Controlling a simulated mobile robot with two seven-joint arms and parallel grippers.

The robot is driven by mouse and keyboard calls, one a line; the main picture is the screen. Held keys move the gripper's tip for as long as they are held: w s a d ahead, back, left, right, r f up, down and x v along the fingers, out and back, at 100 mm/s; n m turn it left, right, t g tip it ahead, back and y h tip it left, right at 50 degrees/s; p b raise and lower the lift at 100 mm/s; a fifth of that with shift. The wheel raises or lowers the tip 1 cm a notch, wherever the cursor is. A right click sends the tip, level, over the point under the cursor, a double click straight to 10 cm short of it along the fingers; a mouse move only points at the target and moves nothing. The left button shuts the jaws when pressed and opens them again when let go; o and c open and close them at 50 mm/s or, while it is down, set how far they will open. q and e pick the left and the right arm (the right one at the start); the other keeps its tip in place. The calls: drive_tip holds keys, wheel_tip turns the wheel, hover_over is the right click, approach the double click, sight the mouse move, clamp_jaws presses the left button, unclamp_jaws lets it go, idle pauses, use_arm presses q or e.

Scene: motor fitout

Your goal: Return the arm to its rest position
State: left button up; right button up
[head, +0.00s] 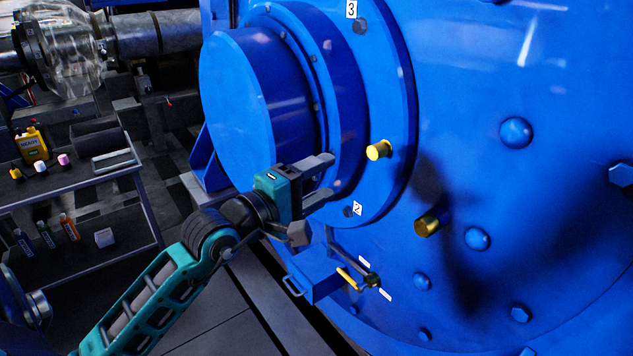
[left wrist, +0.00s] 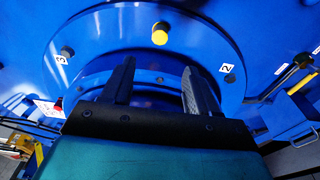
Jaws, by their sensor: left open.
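My left gripper (head: 325,182) is open and empty. It stands in front of the blue motor housing (head: 540,60), near the lower part of the round flange (head: 385,110). In the left wrist view its two dark fingers (left wrist: 155,90) point at the flange and hold nothing. A yellow cap (head: 378,150) sits on the flange, beyond and to the right of the fingers; it also shows in the left wrist view (left wrist: 160,34). A second brass-yellow fitting (head: 432,223) sits on the housing to the lower right. My right gripper is not in view.
A blue box (head: 315,283) and a small yellow-handled valve (head: 350,278) stick out below the flange, close under my gripper. A grey cart (head: 110,180) with bottles and a yellow device (head: 32,146) stands at the left. Open floor (head: 205,305) lies between cart and motor.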

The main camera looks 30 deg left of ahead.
use_arm(q)
drive_tip(key=shift+s, duration=0.25)
idle(0.4)
drive_tip(key=s+d+f+m+g+y+p, duration=0.1)
drive_tip(key=s+d+f+m+g+p, duration=0.2)
drive_tip(key=s+d+f+m+p, duration=0.2)
drive_tip(key=s+d+f+m+g+p, duration=0.3)
drive_tip(key=s+f+m, duration=0.6)
drive_tip(key=f+m, duration=0.4)
wheel_tip(320, 180, down, 4)
drive_tip(key=d+p, duration=0.1)
drive_tip(key=d, duration=0.1)
drive_tip(key=shift+s+d+g+y+p, duration=0.25)
drive_tip(key=shift+d+g+y+p, duration=0.1)
drive_tip(key=shift+g+y+p, duration=0.05)
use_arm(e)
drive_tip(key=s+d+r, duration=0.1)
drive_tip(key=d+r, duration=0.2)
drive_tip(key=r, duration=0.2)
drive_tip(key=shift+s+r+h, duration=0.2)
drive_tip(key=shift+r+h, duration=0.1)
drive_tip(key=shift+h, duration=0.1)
use_arm(q)
drive_tip(key=shift+r, duration=0.1)
